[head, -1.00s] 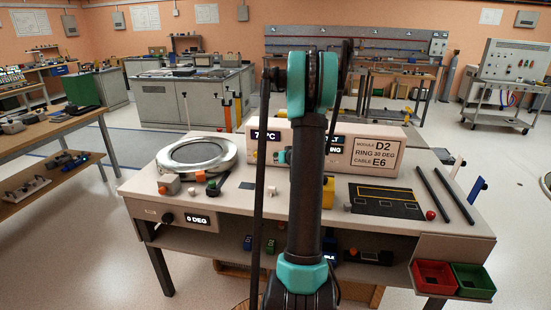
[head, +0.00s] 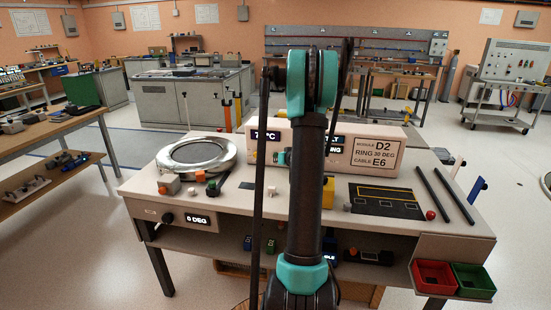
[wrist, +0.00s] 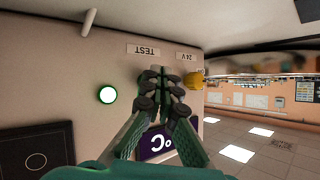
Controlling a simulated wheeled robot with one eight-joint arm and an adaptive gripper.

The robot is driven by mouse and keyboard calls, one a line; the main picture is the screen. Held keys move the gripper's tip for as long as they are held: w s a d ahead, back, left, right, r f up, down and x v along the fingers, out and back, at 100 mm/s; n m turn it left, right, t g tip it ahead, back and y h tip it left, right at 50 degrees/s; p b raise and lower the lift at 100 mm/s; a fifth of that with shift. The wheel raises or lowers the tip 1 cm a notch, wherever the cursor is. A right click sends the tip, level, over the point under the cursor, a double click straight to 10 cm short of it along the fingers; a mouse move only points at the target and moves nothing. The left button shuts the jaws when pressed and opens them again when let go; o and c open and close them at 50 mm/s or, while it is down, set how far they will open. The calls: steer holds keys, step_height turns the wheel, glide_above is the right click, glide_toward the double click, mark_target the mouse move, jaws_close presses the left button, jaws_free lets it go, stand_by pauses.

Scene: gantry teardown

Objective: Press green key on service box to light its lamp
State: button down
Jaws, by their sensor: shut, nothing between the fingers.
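The service box is the beige box (head: 340,152) on the bench, with dark displays and a label reading D2, RING 30 DEG, CABLE E6. My arm covers part of its front. In the wrist view its beige face (wrist: 60,60) appears upside down, with a TEST label (wrist: 143,50) and a 24 V label (wrist: 187,57). A bright white disc with a green rim (wrist: 108,95) is on that face and looks lit. My gripper (wrist: 160,78) is shut and empty, its fingertips in front of the face just beside the TEST label. The green key is not clearly seen; the fingers may hide it. Contact cannot be told.
A yellow part (wrist: 195,79) is close beside the fingertips. A metal ring (head: 196,153) sits left on the bench. A black marked pad (head: 385,200) and dark rods lie right. Red (head: 433,277) and green (head: 472,281) bins hang at the front right.

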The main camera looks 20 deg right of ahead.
steer(key=shift+s, duration=0.15)
steer(key=shift+s+a, duration=0.55)
steer(key=shift+s, duration=0.25)
steer(key=shift+s+a, duration=0.55)
steer(key=shift+s, duration=0.2)
steer(key=shift+s+a, duration=0.55)
steer(key=shift+s, duration=0.25)
